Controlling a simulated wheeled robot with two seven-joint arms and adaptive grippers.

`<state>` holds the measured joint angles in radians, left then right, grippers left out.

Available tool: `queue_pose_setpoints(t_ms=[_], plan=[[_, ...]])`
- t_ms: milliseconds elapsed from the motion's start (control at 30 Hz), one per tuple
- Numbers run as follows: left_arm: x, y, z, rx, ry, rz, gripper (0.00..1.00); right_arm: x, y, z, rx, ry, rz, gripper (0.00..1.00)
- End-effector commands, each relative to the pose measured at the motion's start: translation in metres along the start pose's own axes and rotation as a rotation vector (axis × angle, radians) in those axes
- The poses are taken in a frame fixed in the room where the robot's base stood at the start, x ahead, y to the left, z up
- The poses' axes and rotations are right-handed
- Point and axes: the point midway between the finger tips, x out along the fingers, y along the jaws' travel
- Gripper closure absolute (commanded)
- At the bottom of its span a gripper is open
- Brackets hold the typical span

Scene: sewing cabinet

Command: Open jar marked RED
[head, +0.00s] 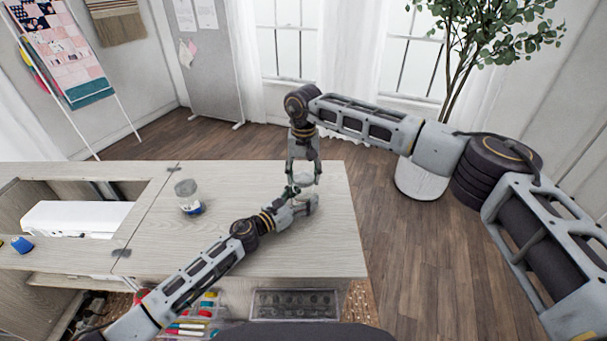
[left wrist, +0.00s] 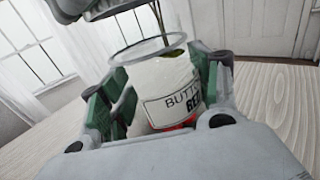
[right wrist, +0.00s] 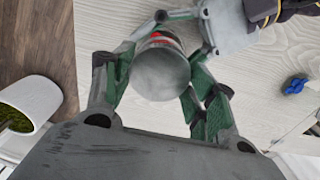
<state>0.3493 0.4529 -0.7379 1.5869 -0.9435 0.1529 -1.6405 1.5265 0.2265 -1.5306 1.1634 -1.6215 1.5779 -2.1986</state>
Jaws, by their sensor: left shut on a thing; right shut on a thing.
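The jar marked RED (left wrist: 172,98) is a clear glass jar with a white label, partly readable as "BUTTO", and some red at its base. My left gripper (head: 296,197) is shut around its body, above the cabinet top; its green pads also show in the left wrist view (left wrist: 158,100). My right gripper (head: 303,178) reaches down from above, shut on a grey round lid (right wrist: 160,72) between its green pads. In the left wrist view the jar's clear rim shows, with a grey curved edge above it that appears to be the lid, apart from the rim.
A clear tray (head: 294,303) lies below the front edge.

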Motion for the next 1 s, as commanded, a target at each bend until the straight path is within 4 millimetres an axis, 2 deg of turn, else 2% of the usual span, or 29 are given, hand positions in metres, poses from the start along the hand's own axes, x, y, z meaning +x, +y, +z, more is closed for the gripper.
queue_pose_setpoints(t_ms=[500,800,833,1000], plan=[[0.000,0.000,-0.001,0.001,0.001,0.001,1.00,-0.037,0.000,0.000,0.000,0.002,-0.001,0.72],[0.000,0.000,-0.001,0.000,0.001,0.001,1.00,-0.040,0.000,0.000,0.000,0.000,0.000,0.72],[0.000,0.000,-0.001,0.000,0.001,0.001,0.36,-0.040,0.000,0.000,0.000,0.000,0.000,0.72],[0.000,0.000,0.000,0.000,0.001,0.000,0.14,-0.040,0.000,0.000,0.000,0.000,0.000,0.72]])
